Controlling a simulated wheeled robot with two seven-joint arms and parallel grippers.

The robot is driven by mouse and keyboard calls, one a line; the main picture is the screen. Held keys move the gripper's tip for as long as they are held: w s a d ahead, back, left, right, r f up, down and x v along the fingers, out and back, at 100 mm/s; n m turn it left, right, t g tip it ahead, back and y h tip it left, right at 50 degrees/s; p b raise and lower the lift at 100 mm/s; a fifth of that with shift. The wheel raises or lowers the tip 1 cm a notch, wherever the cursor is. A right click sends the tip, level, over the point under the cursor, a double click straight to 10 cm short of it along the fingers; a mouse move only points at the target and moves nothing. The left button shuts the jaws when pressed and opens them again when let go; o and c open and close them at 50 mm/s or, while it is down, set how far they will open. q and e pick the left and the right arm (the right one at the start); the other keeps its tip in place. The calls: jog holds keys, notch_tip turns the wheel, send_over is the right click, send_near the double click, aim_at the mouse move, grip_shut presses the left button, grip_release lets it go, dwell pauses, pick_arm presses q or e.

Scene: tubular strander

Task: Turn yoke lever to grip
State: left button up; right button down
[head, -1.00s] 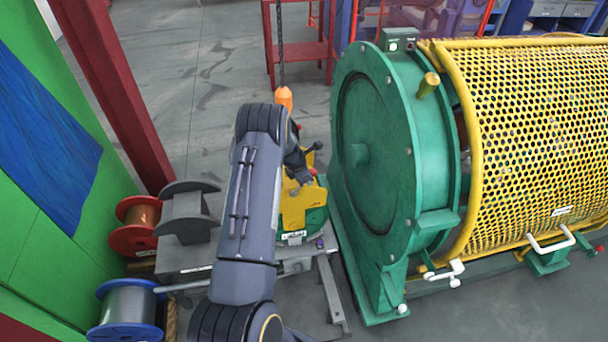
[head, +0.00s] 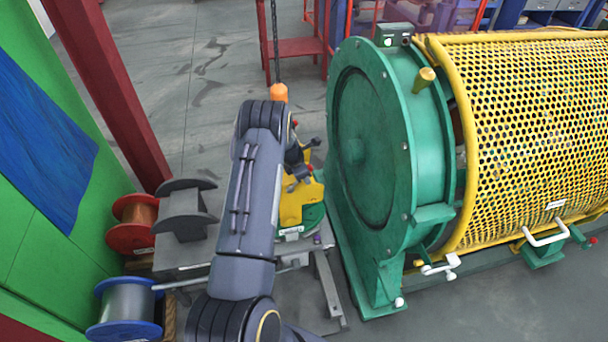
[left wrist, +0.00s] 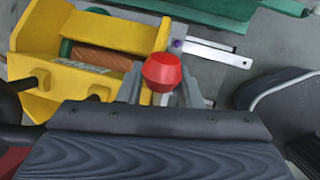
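The yellow yoke (head: 291,208) stands on a green base beside the large green disc housing. A red lever knob (head: 308,168) shows at its right side, partly hidden by my gripper. In the left wrist view the red knob (left wrist: 161,72) sits in front of my left gripper (left wrist: 160,90), with one grey finger to each side. The fingers stand apart; contact with the knob cannot be made out. The yoke's yellow frame (left wrist: 38,105) fills the left of that view. In the head view my left gripper (head: 297,160) is at the yoke's upper part, mostly hidden by my arm. My right gripper is not seen.
The green housing (head: 375,150) and yellow mesh guard (head: 540,130) stand close on the right. An orange hook block (head: 279,92) hangs on a chain behind my arm. Spools (head: 125,308) and a red post (head: 115,105) are at left. Open floor lies behind.

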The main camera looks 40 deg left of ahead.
pick_arm(q)
jog(key=b+v, duration=0.1)
jog(key=v, duration=0.6)
jog(key=shift+r, duration=0.35)
jog(key=shift+s, duration=0.15)
